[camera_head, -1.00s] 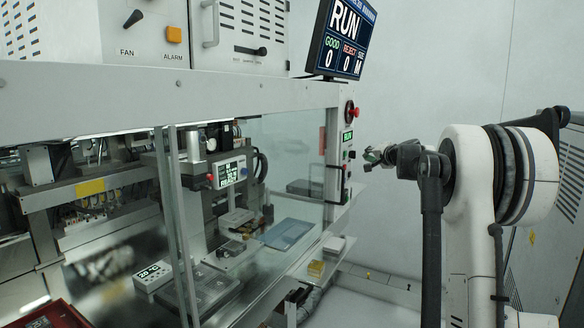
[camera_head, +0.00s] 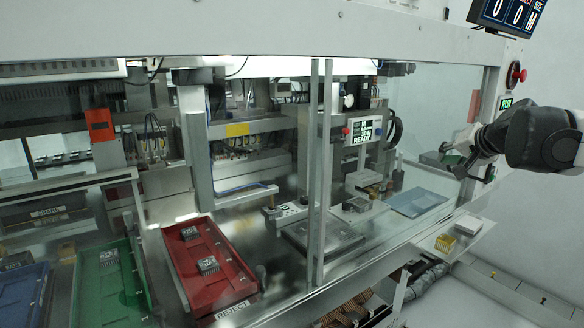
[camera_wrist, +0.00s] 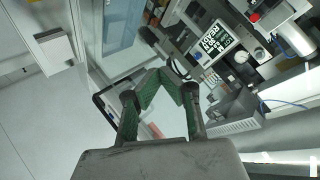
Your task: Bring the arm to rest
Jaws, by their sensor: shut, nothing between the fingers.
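My gripper (camera_head: 466,161) is at the right of the head view, in front of the handler's clear panel. My dark wrist and arm reach in from the right edge. In the wrist view my gripper (camera_wrist: 160,78) has its green-padded fingers meeting at the tips, with nothing between them. The fingers touch nothing that I can see. The rest of my arm is outside the head view.
A red reject tray (camera_head: 236,268) lies at the left, beside green (camera_head: 128,285) and blue (camera_head: 22,300) trays.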

